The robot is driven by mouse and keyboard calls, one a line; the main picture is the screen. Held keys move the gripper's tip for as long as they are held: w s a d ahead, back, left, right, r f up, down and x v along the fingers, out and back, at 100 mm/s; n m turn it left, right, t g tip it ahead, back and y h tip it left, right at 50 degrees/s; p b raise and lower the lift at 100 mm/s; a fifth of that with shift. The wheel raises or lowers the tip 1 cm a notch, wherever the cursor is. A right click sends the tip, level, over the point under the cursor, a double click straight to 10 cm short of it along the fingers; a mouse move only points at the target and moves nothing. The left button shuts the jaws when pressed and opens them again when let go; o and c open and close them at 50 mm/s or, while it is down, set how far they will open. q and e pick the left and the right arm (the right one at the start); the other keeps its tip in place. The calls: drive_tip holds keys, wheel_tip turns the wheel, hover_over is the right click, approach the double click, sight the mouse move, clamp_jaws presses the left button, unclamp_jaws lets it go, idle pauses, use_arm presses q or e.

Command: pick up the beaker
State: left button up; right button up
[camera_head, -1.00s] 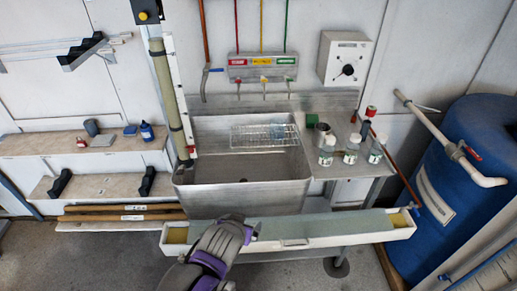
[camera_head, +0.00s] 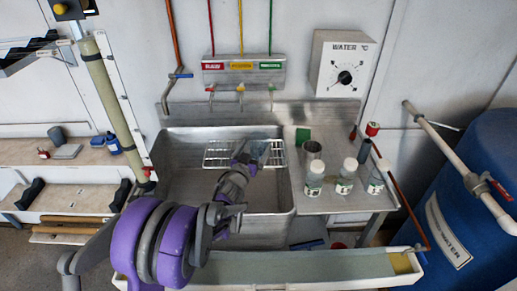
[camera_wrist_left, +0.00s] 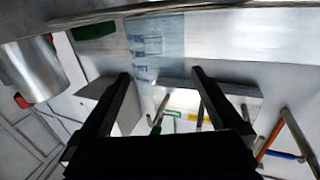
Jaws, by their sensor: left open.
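The beaker (camera_head: 261,148) is a clear, bluish glass vessel on the wire rack over the sink, partly hidden by my left gripper (camera_head: 247,158) in the head view. In the left wrist view the beaker (camera_wrist_left: 155,42) shows faint markings and stands ahead, roughly between the two dark fingers. My left gripper (camera_wrist_left: 160,78) is open, with a finger to each side of the line to the beaker. The gap between fingertips and glass is hard to judge. My right gripper is not in view.
The wire rack (camera_head: 218,154) spans the back of the steel sink (camera_head: 282,202). To the right, a metal cup (camera_head: 312,150) and several white-capped bottles (camera_head: 345,176) stand on the drainboard. A green block (camera_head: 303,136) sits behind the cup. Taps (camera_head: 241,88) hang above the rack.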

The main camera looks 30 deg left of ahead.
sight(261, 137)
use_arm(q)
drive_tip(key=w, duration=0.4)
drive_tip(key=w+a, duration=0.1)
drive_tip(key=w, duration=0.1)
drive_tip(key=shift+w+a+f+p, duration=0.1)
drive_tip(key=shift+w+f+p, duration=0.1)
drive_tip(key=shift+p, duration=0.1)
drive_tip(key=c, duration=1.3)
